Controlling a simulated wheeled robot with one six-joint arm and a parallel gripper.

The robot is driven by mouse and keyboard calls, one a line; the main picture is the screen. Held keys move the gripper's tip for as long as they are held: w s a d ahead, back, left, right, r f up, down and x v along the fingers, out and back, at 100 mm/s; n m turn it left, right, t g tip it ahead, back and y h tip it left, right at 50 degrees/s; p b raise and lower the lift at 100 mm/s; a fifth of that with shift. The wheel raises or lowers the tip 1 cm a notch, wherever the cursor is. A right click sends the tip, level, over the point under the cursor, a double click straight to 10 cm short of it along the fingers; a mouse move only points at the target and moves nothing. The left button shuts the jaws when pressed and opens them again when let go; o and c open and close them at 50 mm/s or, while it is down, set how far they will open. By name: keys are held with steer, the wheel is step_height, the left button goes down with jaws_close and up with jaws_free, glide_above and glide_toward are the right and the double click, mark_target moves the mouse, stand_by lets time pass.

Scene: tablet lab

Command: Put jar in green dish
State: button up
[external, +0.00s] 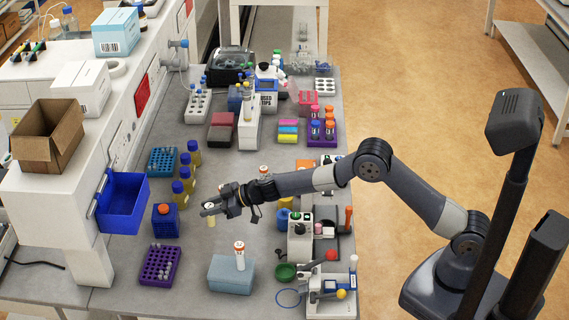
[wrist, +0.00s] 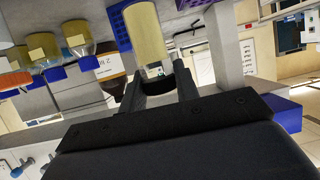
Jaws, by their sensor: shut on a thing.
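A small tan jar (external: 211,221) hangs from my gripper (external: 208,208), above the grey bench in the external view. My gripper is shut on the upper part of the jar. In the wrist view the tan jar (wrist: 147,35) stretches out from between the two dark fingers (wrist: 158,88). A small green dish (external: 286,272) sits on the bench near its front right. It is to the right of and nearer the camera than my gripper, well apart from the jar. The dish does not clearly show in the wrist view.
A pale blue block (external: 231,274) with a white, orange-capped bottle (external: 239,257) on it stands left of the dish. Devices (external: 300,240) crowd the dish's right side. Several yellow bottles (external: 193,157), a purple rack (external: 160,266) and a blue bin (external: 122,205) are to the left.

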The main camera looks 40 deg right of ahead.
step_height(320, 180, up, 4)
steer(key=shift+f+p, duration=0.25)
steer(key=shift+p, duration=0.2)
steer(key=w+d+r+m+t+h+b, duration=0.1)
steer(key=d+r+b, duration=0.15)
steer(key=d, duration=0.55)
steer(key=w+d+r+m+b, duration=0.1)
steer(key=d+r, duration=0.2)
steer(key=d, duration=0.5)
steer(key=w+d+r+t+h+b, duration=0.1)
steer(key=w+d+r+b, duration=0.15)
steer(key=d, duration=0.55)
steer(key=s+d+r+m+t+h+b, duration=0.1)
steer(key=s+d+r, duration=0.15)
steer(key=d, duration=0.45)
steer(key=s+d+r+m+h+b, duration=0.1)
steer(key=s+d+r+m+h, duration=0.15)
steer(key=d, duration=0.55)
steer(key=s+d+r+m+t+h+b, duration=0.1)
steer(key=s+d, duration=0.2)
steer(key=d, duration=0.4)
steer(key=s+a+f+m+h+p, duration=0.3)
steer(key=s+f+p, duration=0.4)
steer(key=s+f, duration=1.1)
steer(key=shift+s+a+f+h+p, duration=0.35)
steer(key=shift+a+f, duration=0.1)
steer(key=shift+f, duration=0.25)
